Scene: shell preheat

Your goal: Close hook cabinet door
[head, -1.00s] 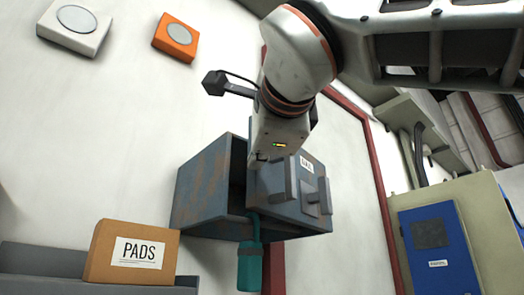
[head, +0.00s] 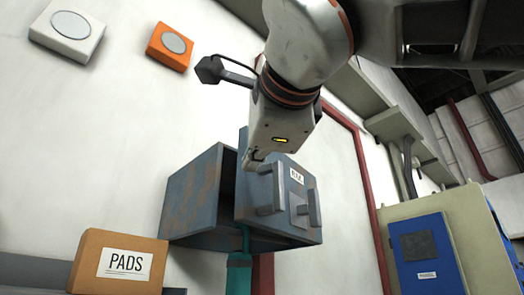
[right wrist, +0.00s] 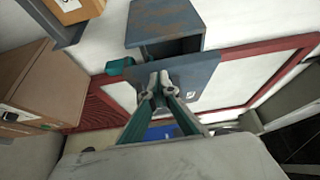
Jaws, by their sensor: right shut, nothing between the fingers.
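The hook cabinet (head: 192,200) is a rust-streaked blue-grey box on the white wall. Its door (head: 301,180), with a white label and grey handle bars, stands partly open, leaving a dark gap at the left. In the right wrist view the cabinet (right wrist: 165,18) shows above the door (right wrist: 203,82). My right gripper (head: 256,163) is at the door's upper part in the head view. In the right wrist view the right gripper (right wrist: 157,77) is shut and empty, its tips overlapping the door; contact is unclear. My left gripper is not in view.
A teal item (head: 239,272) hangs below the cabinet opening. A PADS box (head: 120,262) sits on a ledge at lower left. A blue panel (head: 427,255) stands at right. White and orange wall units (head: 170,47) are upper left.

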